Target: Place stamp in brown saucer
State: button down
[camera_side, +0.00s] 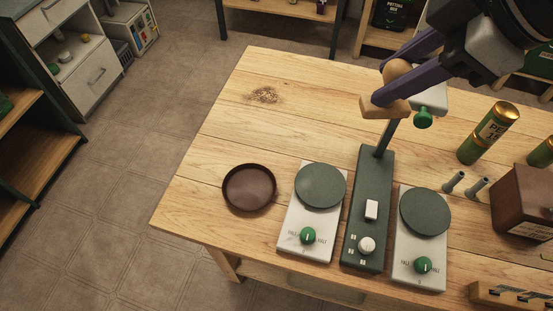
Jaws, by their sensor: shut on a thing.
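The brown saucer (249,208) lies on the wooden table, left of centre, and looks empty. My gripper (388,92), with purple fingers, comes in from the upper right. It is shut on a light wooden piece with a rounded top and a flat block below, which looks like the stamp (381,109). The fingers hide part of the stamp. The gripper and stamp are up and to the right of the saucer, in front of the top of a grey post. The stamp appears raised above the table, but its exact height is hard to tell.
Two white units with round dark plates (320,186) (425,211) flank a dark green box (367,225) with the post (386,137). Green-gold cans (488,133), grey pegs (454,181) and a brown box (523,199) stand right. Crumbs (263,95) lie at the back left; the table between is clear.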

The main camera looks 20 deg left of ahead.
jog(key=s+a+f+n, duration=0.1)
jog(key=s+a, duration=0.4)
send_over(262, 192)
jog(key=shift+f, duration=15.1)
jog(key=shift+f, duration=0.5)
jog(key=c, duration=0.5)
grip_release()
